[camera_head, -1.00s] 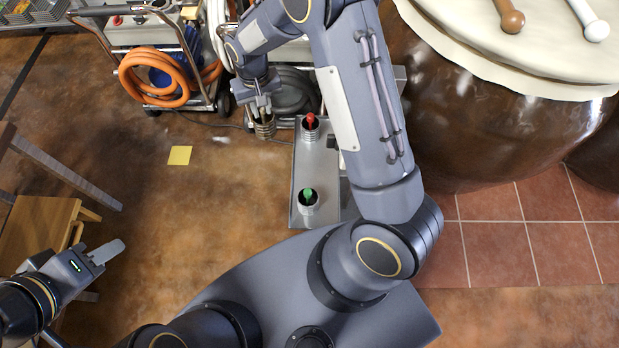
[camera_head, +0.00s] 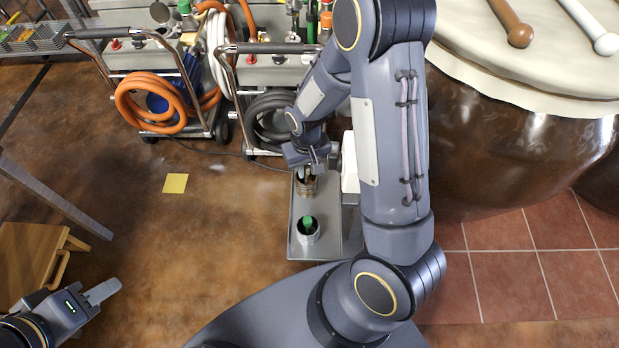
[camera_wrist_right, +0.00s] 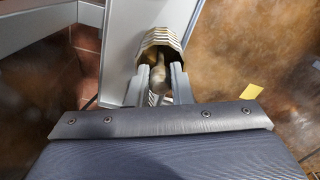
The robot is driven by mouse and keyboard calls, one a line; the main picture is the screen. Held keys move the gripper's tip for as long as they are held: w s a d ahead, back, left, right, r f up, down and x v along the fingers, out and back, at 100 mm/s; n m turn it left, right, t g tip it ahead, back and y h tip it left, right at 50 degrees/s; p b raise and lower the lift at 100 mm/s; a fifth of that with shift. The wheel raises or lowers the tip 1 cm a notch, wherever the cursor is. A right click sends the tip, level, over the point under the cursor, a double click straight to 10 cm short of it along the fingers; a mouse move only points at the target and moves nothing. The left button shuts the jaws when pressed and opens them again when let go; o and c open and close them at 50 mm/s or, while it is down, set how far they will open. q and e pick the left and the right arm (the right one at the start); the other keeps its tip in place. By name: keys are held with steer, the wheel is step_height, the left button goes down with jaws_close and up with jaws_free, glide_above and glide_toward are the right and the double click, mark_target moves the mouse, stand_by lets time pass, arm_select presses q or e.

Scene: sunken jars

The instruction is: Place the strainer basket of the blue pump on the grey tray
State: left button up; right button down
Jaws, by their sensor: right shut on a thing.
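The strainer basket (camera_head: 307,186) is a ribbed metal cup. My right gripper (camera_head: 306,170) is shut on its handle, which shows between the fingers in the right wrist view (camera_wrist_right: 158,75). The basket is over the middle of the grey tray (camera_head: 325,245); I cannot tell whether it touches it. The tray also shows in the right wrist view (camera_wrist_right: 175,12). The blue pump (camera_head: 160,103) is partly hidden behind an orange hose. My left gripper (camera_head: 102,291) is at the lower left, away from the tray; its finger gap is not clear.
A metal cup with a green handle (camera_head: 308,229) stands on the tray's near part. Hose carts stand behind, with an orange hose (camera_head: 135,103) and a black hose (camera_head: 262,122). A large brown drum (camera_head: 510,150) is right. A wooden stool (camera_head: 30,260) is left.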

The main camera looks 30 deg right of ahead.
mark_target(310, 178)
steer(key=f, duration=0.1)
steer(key=f+b, duration=0.1)
steer(key=f, duration=0.1)
steer(key=shift+s+d+f, duration=0.2)
steer(key=shift+s+f, duration=0.1)
steer(key=shift+s, duration=0.05)
steer(key=shift+f, duration=0.15)
steer(key=shift+f+b, duration=0.2)
steer(key=shift+b, duration=0.15)
steer(key=c, duration=1.3)
jaws_free()
steer(key=shift+r, duration=0.1)
step_height(310, 178, up, 12)
steer(key=p, duration=0.4)
steer(key=shift+r+p, duration=0.15)
steer(key=shift+p, duration=0.2)
